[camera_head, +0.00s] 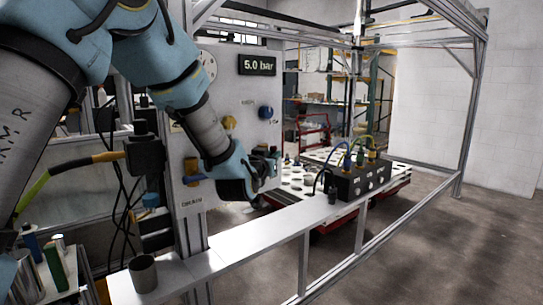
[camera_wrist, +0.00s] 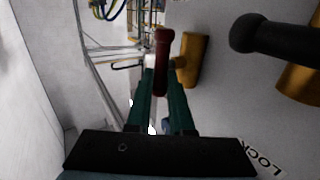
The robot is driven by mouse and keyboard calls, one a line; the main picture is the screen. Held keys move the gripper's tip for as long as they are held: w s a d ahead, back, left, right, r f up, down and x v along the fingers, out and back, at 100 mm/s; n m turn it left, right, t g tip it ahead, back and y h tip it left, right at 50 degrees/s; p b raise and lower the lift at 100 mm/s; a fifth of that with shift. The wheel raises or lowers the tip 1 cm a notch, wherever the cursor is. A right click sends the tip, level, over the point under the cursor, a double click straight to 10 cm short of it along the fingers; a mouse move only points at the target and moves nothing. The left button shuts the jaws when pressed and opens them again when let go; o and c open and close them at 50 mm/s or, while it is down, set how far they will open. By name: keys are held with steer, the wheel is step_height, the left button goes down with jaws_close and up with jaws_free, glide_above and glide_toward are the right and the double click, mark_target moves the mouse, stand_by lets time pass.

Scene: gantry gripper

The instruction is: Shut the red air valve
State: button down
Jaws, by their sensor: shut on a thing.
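The red air valve's handle (camera_wrist: 162,48) shows in the wrist view. It stands beside a yellow valve body (camera_wrist: 190,58) on the pale panel. My gripper (camera_wrist: 161,84) has its green fingers closed in on the red handle, one on each side. In the head view my gripper (camera_head: 264,168) is at the lower right of the panel (camera_head: 225,100). There the red handle is hidden behind my gripper. The display (camera_head: 258,65) on the panel reads 5.0 bar.
A black knob (camera_wrist: 268,35) on a yellow base stands close to the right in the wrist view. A blue knob (camera_head: 266,112) and a yellow one (camera_head: 229,122) are on the panel. A black box (camera_head: 357,182) with cables stands on the beam right of my gripper.

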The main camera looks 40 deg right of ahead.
steer(key=y+p, duration=0.1)
steer(key=r+m+p, duration=0.1)
steer(key=shift+d+r+g+y+p, duration=0.1)
steer(key=shift+d+g+y+p, duration=0.15)
steer(key=shift+g+y+p, duration=0.15)
steer(key=p, duration=0.1)
steer(key=m+y+p, duration=0.1)
steer(key=p, duration=0.1)
steer(key=y+p, duration=0.1)
steer(key=shift+s+d+r+g, duration=0.15)
steer(key=shift+d+r+g, duration=0.15)
steer(key=shift+g, duration=0.1)
steer(key=shift+d+f+m+g+y+p, duration=0.1)
steer(key=shift+d+f+m+y+p, duration=0.5)
steer(key=shift+y, duration=1.25)
steer(key=shift+d+f+m+g+y+p, duration=0.1)
steer(key=shift+m+y+p, duration=0.9)
steer(key=shift+y, duration=0.8)
steer(key=shift+d+f+m+g+y+p, duration=0.1)
steer(key=shift+d+f+m+y+p, duration=0.2)
steer(key=shift+m+y+p, duration=1.05)
steer(key=shift+n+y+b, duration=0.45)
steer(key=shift+n+y, duration=0.1)
steer(key=shift+y, duration=0.05)
steer(key=c, duration=1.1)
jaws_free()
steer(key=shift+d+f, duration=0.1)
